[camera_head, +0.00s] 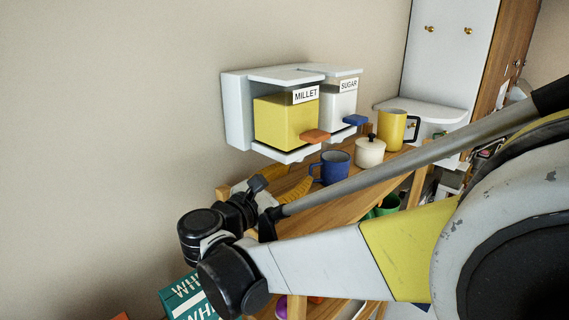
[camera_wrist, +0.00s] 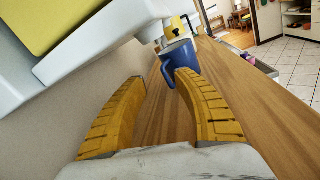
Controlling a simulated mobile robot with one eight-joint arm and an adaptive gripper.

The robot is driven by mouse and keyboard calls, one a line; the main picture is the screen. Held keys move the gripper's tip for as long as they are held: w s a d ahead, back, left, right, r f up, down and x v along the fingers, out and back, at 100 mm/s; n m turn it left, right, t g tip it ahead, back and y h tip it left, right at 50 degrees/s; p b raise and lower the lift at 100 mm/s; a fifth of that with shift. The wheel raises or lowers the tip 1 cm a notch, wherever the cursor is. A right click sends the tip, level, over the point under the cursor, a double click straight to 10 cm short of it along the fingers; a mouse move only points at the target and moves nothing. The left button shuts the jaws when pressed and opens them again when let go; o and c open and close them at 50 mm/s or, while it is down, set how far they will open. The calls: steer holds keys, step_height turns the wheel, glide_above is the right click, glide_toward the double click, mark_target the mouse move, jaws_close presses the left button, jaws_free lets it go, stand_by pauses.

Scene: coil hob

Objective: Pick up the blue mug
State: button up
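The blue mug (camera_head: 335,165) stands upright on the wooden shelf top (camera_head: 340,207), its handle on the left, towards my gripper. In the wrist view the blue mug (camera_wrist: 180,60) is just beyond the fingertips, and the right finger covers a little of its lower part. My gripper (camera_wrist: 163,77) is open, with its two yellow fingers spread and nothing between them. In the head view the yellow fingers (camera_head: 291,186) show to the left of the mug, partly hidden by my arm. Whether a fingertip touches the mug cannot be told.
Wall dispensers labelled MILLET (camera_head: 286,120) and SUGAR (camera_head: 340,103) hang close above the shelf. A white lidded pot (camera_head: 370,152) and a yellow mug (camera_head: 391,130) stand beyond the blue mug. A green mug (camera_head: 388,204) is on a lower level. Bare wood lies right of the mug in the wrist view.

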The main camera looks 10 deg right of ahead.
mark_target(311, 168)
steer(key=x, duration=0.2)
steer(key=p+x, duration=0.1)
steer(key=x, duration=0.3)
steer(key=shift+s+d+f, duration=0.15)
steer(key=shift+d, duration=0.25)
steer(key=shift+a, duration=0.1)
steer(key=shift+s, duration=0.1)
jaws_close()
